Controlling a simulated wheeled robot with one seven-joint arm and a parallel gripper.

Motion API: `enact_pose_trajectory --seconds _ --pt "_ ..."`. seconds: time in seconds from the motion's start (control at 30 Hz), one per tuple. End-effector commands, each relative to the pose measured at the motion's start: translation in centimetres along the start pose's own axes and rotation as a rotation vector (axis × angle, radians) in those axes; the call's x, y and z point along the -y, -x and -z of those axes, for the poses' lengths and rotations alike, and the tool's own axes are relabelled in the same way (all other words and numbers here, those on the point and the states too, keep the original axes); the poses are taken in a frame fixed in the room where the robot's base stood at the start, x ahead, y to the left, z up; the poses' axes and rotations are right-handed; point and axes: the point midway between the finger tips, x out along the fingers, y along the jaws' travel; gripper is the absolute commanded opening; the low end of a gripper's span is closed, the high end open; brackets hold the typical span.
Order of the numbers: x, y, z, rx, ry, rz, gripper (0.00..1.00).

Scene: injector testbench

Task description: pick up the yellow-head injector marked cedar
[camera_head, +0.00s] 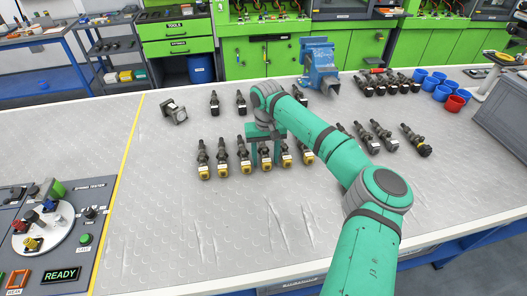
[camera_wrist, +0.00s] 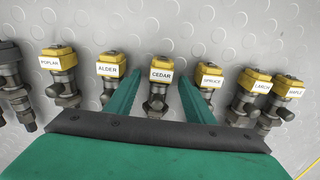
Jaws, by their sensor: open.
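The yellow-head injector marked CEDAR (camera_wrist: 160,75) lies on the bench in a row of yellow-head injectors, its label readable in the wrist view. My gripper (camera_wrist: 157,88) is open, with one green finger on each side of the cedar injector. The fingers appear apart from it, and its lower body is hidden behind the gripper's dark edge. In the head view my gripper (camera_head: 265,150) is over the row, around the injector whose yellow head (camera_head: 265,167) shows between the fingers. I cannot tell how far the fingertips are above the bench.
Close neighbours are the injectors marked ALDEN (camera_wrist: 110,68) and SPRUCE (camera_wrist: 207,76), with POPLAR (camera_wrist: 60,60), LARCH (camera_wrist: 252,85) and MAPLE (camera_wrist: 288,87) beyond. Dark injectors (camera_head: 381,135) lie at right. A blue vise (camera_head: 320,68) stands behind. The front bench is clear.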

Motion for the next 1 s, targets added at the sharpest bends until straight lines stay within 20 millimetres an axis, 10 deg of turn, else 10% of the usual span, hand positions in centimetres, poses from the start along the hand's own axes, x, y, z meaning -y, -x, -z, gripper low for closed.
enact_pose_trajectory --seconds 0.27,0.47,1.0 --pt "0.0 -0.3 0.0 0.000 -0.001 0.000 0.48" --pt "0.0 -0.3 0.0 0.000 -0.001 0.000 0.01" --pt "0.1 1.7 0.1 -0.003 0.000 0.002 0.00"
